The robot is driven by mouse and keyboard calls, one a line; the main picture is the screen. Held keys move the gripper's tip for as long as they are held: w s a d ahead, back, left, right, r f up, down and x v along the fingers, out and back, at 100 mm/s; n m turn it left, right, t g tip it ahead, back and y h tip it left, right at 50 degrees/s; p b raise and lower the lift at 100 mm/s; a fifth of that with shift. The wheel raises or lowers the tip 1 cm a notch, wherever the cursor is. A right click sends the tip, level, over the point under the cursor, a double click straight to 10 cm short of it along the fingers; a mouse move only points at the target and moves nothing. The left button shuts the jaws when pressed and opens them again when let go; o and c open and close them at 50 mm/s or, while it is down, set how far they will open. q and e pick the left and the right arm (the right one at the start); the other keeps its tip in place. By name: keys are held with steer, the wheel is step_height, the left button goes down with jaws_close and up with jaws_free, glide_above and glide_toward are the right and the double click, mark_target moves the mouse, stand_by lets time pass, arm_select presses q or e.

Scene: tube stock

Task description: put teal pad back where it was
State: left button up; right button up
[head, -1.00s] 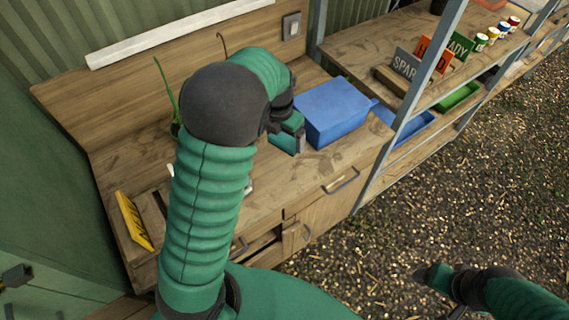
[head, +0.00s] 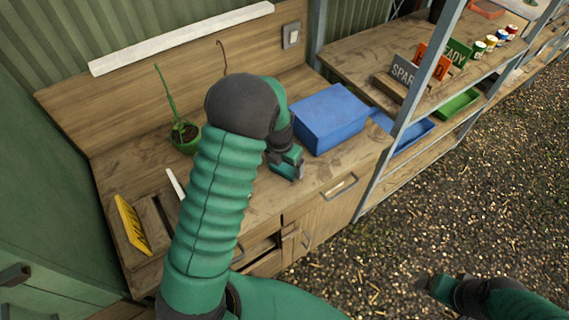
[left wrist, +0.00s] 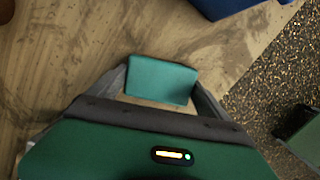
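The teal pad (left wrist: 161,80) shows in the left wrist view as a flat block between the two fingers of my left gripper (left wrist: 160,84). The fingers meet its left and right edges, so the gripper looks shut on it. The wooden bench (left wrist: 50,70) lies under it; I cannot tell if the pad touches it. In the head view my left gripper (head: 288,168) is over the bench near its front edge, below the blue box (head: 330,118). My right gripper (head: 437,286) is at the lower right over the ground; its fingers are unclear.
A potted plant (head: 187,147) stands at the bench's back left. A yellow sign (head: 132,225) is at the left end. Shelves (head: 375,45) at the right hold signs, small jars and trays. A drawer handle (head: 341,187) juts from the bench front. My left arm hides some bench top.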

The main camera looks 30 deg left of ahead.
mark_target(282, 170)
arm_select(q)
steer(key=shift+o, duration=0.8)
steer(key=shift+d, duration=0.1)
steer(key=shift+a+r, duration=0.15)
steer(key=shift+a, duration=0.05)
step_height(282, 170, up, 12)
steer(key=s+p, duration=0.1)
steer(key=s, duration=0.1)
steer(key=s+d+f+m, duration=0.1)
steer(key=s+d+m, duration=0.4)
steer(key=m, duration=1.3)
steer(key=s+d+f+m, duration=0.1)
steer(key=s+d+m, duration=0.5)
steer(key=m, duration=1.2)
steer(key=shift+s+d+f+t, duration=0.25)
steer(key=shift+s+t, duration=0.15)
steer(key=shift+s, duration=0.85)
